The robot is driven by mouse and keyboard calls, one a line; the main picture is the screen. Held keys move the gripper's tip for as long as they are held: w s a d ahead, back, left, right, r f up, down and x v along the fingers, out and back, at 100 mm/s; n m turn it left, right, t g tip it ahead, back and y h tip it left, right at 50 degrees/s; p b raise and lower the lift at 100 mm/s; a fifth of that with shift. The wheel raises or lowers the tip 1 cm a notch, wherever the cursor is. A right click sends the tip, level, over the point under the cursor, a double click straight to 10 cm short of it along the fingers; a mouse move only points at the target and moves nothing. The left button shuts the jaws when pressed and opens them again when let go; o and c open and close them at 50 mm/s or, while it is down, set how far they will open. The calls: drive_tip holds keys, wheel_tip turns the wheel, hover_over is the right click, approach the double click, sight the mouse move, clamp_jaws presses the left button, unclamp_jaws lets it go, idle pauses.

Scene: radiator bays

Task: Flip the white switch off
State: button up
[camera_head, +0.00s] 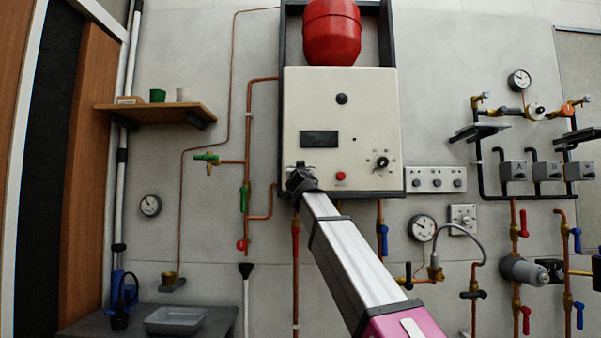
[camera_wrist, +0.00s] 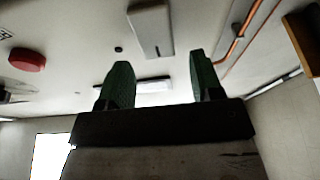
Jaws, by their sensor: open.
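In the head view my arm reaches up to the lower left of the cream panel; the fingers cannot be made out there.
The cream boiler panel (camera_head: 342,120) with a red tank (camera_head: 332,30) is on the wall in the middle. Copper pipes with valves run below it and at right. A wooden shelf (camera_head: 155,113) sticks out at left. A grey tray (camera_head: 175,320) stands on a bench at lower left.

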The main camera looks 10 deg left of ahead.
drive_tip(key=v, duration=0.9)
drive_tip(key=shift+s, duration=0.15)
